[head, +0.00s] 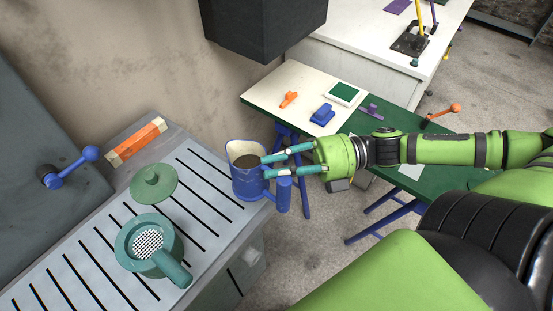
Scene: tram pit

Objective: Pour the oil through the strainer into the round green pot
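A blue jug (249,182) with dark brown oil (246,161) inside stands upright at the right edge of the slotted bench. Its handle (283,198) faces right. My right gripper (264,167) reaches in from the right, with its two teal fingers at the handle and their tips at the jug's wall. The near finger covers the handle's upper part, so whether they grip it is unclear. The round green pot (122,243) is on the bench at lower left. The strainer (148,239) with pale mesh sits over its mouth, its handle (173,270) pointing lower right. My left gripper is out of view.
A green lid (153,182) lies on the bench behind the pot. An orange block (136,142) is at the bench's back edge. A green-and-cream table (285,79) holds small coloured tools. A dark box (263,25) overhangs at top. The slotted bench top (200,216) between jug and pot is clear.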

